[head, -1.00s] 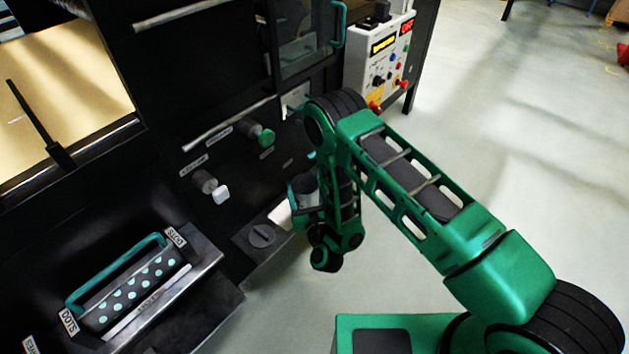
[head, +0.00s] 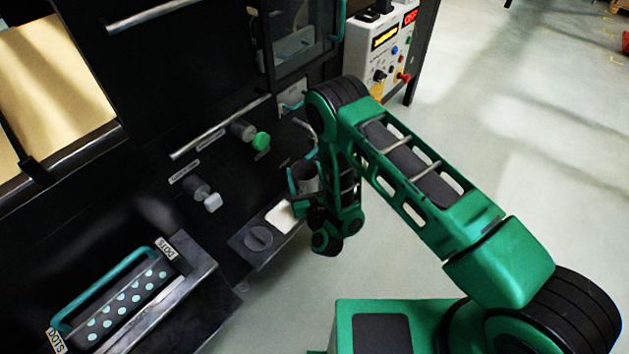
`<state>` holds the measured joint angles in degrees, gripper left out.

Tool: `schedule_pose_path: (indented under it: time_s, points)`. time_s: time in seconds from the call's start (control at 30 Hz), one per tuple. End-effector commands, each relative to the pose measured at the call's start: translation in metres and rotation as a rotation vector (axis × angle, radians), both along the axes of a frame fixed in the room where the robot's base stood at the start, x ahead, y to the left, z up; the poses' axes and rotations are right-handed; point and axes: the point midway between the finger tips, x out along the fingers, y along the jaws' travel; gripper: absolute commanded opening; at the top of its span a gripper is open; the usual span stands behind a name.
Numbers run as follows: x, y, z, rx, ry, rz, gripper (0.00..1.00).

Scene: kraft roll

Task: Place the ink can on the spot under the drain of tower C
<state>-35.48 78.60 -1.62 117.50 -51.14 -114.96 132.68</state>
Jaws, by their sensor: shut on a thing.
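My gripper (head: 296,190) is at the end of my green arm, beside the black machine front. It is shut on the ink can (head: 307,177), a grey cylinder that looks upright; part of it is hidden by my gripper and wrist. Below and left of the can is a dark ledge (head: 244,245) with a pale square (head: 283,215) and a round dark disc (head: 260,238). The can is apart from the pale square in the picture; its height above the ledge is unclear. A green-tipped tap (head: 260,141) and a white-tipped tap (head: 212,202) stick out of the machine; their labels are unreadable.
A tray with a dotted roller (head: 125,302) and teal handle juts out at the lower left. A control box (head: 385,50) with buttons stands at the top right. A metal bar (head: 220,127) crosses the machine front. The floor at right is open.

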Motion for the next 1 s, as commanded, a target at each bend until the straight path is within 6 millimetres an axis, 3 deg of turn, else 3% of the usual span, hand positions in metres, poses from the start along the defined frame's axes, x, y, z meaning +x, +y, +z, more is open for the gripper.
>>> schedule_pose_path:
  time_s: [0.5, 0.83, 1.0]
  points:
    - [0.089, -0.023, -0.055, 0.003, -0.001, -0.002, 0.25]
    - [0.103, -0.025, -0.069, 0.001, -0.001, 0.001, 0.25]
    - [0.103, -0.026, -0.090, 0.001, 0.000, 0.000, 0.25]
